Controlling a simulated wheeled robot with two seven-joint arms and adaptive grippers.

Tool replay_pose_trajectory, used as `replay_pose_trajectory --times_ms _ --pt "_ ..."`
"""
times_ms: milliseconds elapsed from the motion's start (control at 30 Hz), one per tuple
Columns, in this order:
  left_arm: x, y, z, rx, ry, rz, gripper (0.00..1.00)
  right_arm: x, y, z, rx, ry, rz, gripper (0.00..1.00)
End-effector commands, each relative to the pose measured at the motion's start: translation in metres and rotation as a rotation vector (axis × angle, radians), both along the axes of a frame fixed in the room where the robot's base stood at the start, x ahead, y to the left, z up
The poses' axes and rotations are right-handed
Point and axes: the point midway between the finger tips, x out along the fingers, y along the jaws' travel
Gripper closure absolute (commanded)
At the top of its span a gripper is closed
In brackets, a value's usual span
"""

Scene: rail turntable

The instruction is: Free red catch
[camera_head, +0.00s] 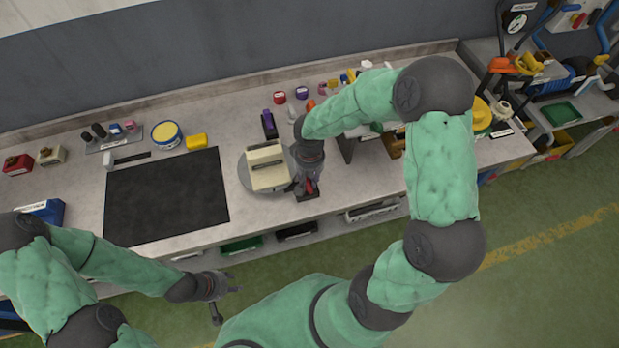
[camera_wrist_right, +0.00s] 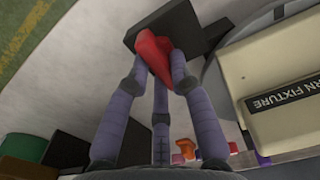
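The red catch (camera_head: 309,186) is a small red lever on a black block (camera_head: 308,196) at the front edge of the grey round turntable (camera_head: 246,178). A cream box (camera_head: 267,165) labelled as a fixture stands on the turntable. My right gripper (camera_head: 307,187) reaches down beside the box. In the right wrist view its fingers close in on both sides of the red catch (camera_wrist_right: 152,57), with the black block (camera_wrist_right: 178,27) behind it; they appear to touch the catch. My left gripper (camera_head: 234,284) is open and empty, in front of the bench edge.
A dark mat (camera_head: 166,196) lies left of the turntable. A yellow-rimmed tub (camera_head: 166,135), a yellow block (camera_head: 196,141) and a purple-and-black item (camera_head: 269,124) stand behind. Small coloured parts and my right forearm crowd the right side. A blue bin (camera_head: 42,211) sits far left.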

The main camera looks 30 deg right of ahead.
Motion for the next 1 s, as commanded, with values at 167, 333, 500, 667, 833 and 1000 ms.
replay_pose_trajectory --times_ms 167,333,500,667,833,1000 --pt "0.000 0.000 0.000 0.000 0.000 0.000 0.60 0.000 0.000 0.000 0.000 0.000 0.003 1.00" --pt "0.000 0.000 0.001 0.000 0.000 0.000 0.60 0.000 0.000 0.000 0.000 0.001 0.032 1.00" --pt "0.000 0.000 0.003 0.000 0.000 0.000 0.60 0.000 0.001 0.001 0.000 0.001 0.112 1.00" --pt "0.000 0.000 0.006 0.000 0.000 0.000 0.60 0.001 0.001 0.001 0.000 0.001 0.235 1.00" --pt "0.000 0.000 0.010 0.000 0.000 0.000 0.60 0.002 0.003 0.001 0.000 0.001 0.394 1.00" --pt "0.000 0.000 0.015 0.000 0.000 0.000 0.60 0.002 0.004 0.001 0.000 0.001 0.556 1.00"
